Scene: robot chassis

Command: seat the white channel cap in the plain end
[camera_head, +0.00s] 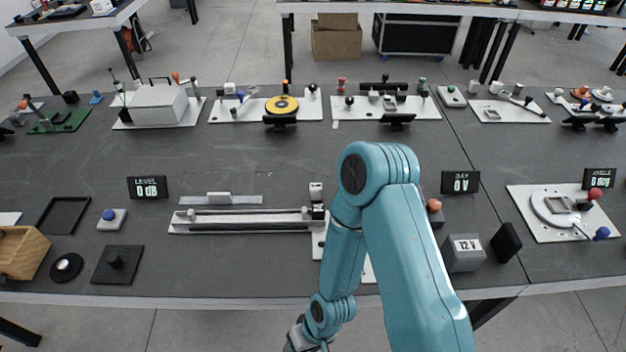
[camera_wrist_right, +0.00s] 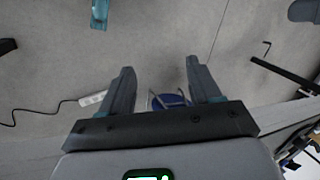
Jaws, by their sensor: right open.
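A long channel (camera_head: 250,222) lies on a white base in the middle of the table. Its left end (camera_head: 178,219) looks bare, and dark and white fittings (camera_head: 318,212) stand at its right end. A small white block (camera_head: 218,196) sits on a grey strip behind the channel; another white piece (camera_head: 316,188) stands behind the right end. I cannot tell which is the cap. My right gripper (camera_head: 297,343) hangs beyond the table's front edge, partly cut off. The right wrist view shows its fingers (camera_wrist_right: 160,88) apart and empty above the floor. My left gripper is not in view.
A LEVEL display (camera_head: 148,187) and a blue-button box (camera_head: 112,218) stand left of the channel. A dark square plate (camera_head: 117,265) lies near the front edge. My right arm hides table right of the channel.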

